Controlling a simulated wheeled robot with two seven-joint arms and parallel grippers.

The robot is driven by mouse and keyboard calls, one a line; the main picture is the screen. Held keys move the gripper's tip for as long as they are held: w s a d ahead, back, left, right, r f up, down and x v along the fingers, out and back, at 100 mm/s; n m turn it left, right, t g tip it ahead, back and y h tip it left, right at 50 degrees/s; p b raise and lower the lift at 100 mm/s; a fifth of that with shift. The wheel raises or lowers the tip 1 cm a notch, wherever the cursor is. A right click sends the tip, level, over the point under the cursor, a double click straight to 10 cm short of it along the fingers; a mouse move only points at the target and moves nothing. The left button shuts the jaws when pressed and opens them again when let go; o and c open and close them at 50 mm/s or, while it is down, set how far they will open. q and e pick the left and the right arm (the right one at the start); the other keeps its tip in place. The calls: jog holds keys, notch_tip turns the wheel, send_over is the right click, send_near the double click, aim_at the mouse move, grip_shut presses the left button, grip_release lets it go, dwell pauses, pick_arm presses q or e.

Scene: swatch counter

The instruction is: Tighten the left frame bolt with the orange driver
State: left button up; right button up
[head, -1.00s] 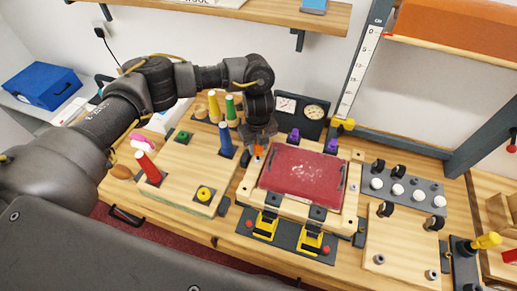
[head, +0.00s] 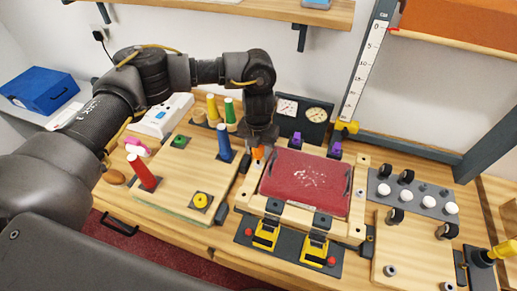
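The orange driver (head: 257,153) stands roughly upright at the upper left corner of the wooden frame (head: 355,208). My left gripper (head: 258,142) comes down on it from above and appears shut on its handle; only a little orange shows below the fingers. The driver's tip and the left frame bolt are too small or hidden to make out, so I cannot tell whether they touch. A dark red panel (head: 305,182) with pale specks lies inside the frame. My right gripper is not in view.
Left of the frame, a board holds a red peg (head: 142,172), a blue peg (head: 224,143) and a yellow knob (head: 201,201). Yellow clamps (head: 265,234) line the front edge. Two gauges (head: 303,112) stand behind. A plate with white knobs (head: 433,202) is at right.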

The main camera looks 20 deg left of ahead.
pick_arm(q)
jog(key=shift+r+n+p, duration=0.15)
jog(key=shift+n+p, duration=0.25)
jog(key=n+p, duration=0.4)
jog(key=n, duration=0.1)
jog(key=n+p, duration=0.2)
jog(key=n, duration=0.1)
jog(key=shift+r+p, duration=0.3)
jog(key=shift+r, duration=0.05)
jog(key=shift+f+n+p, duration=0.1)
jog(key=shift+n+p, duration=0.55)
jog(key=shift+n, duration=0.35)
jog(key=shift+f+n+b, duration=0.45)
jog(key=shift+n+b, duration=0.05)
jog(key=shift+n, duration=0.3)
jog(key=n, duration=0.2)
jog(key=shift+n, duration=0.3)
